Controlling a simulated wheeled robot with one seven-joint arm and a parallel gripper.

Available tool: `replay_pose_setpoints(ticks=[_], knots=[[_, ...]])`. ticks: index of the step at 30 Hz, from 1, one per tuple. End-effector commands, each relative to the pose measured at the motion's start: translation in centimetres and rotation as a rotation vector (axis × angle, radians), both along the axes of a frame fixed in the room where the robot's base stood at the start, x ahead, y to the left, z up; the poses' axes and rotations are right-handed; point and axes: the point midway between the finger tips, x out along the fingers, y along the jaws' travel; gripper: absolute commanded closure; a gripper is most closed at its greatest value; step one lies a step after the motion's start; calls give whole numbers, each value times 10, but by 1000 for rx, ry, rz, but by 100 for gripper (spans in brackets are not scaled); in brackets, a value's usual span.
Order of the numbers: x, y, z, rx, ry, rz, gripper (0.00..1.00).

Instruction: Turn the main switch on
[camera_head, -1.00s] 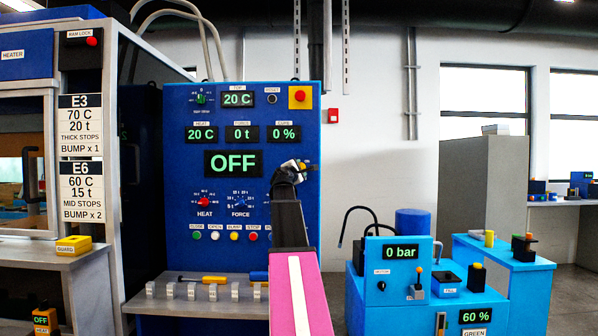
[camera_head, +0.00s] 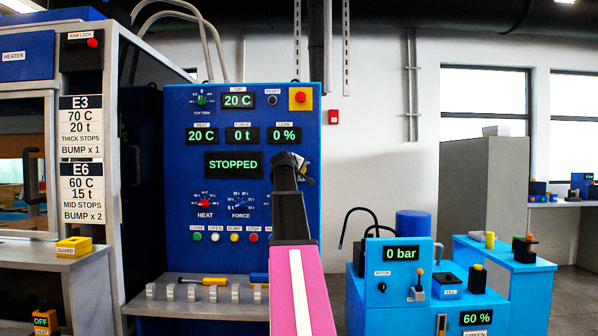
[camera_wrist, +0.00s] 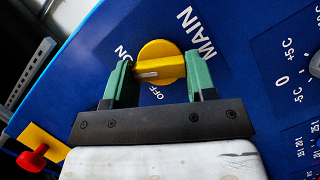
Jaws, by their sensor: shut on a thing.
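The main switch is a yellow rotary knob (camera_wrist: 160,64) on the blue panel, seen in the wrist view with the labels MAIN, ON and OFF around it. My gripper (camera_wrist: 152,75) has its two green fingers on either side of the knob, closed on it. The knob's pale mark points left, on the ON side. In the head view my gripper (camera_head: 290,165) is at the right part of the blue control panel (camera_head: 178,130) and hides the knob. The main display (camera_head: 233,165) reads STOPPED in green.
A red emergency button on a yellow plate (camera_head: 300,98) is above my gripper, and it also shows in the wrist view (camera_wrist: 33,157). Small dials and coloured buttons (camera_head: 233,237) are left of my arm. A shelf (camera_head: 180,306) with stops and a yellow-handled tool juts out below.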

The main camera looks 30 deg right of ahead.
Motion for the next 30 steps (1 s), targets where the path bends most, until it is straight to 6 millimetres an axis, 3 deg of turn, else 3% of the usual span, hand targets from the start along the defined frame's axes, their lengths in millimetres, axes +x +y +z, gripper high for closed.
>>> replay_pose_setpoints(ticks=[12,30], knots=[[-1,-1,0,222,-131,-1,73],[-2,-1,0,281,-167,-3,73]])
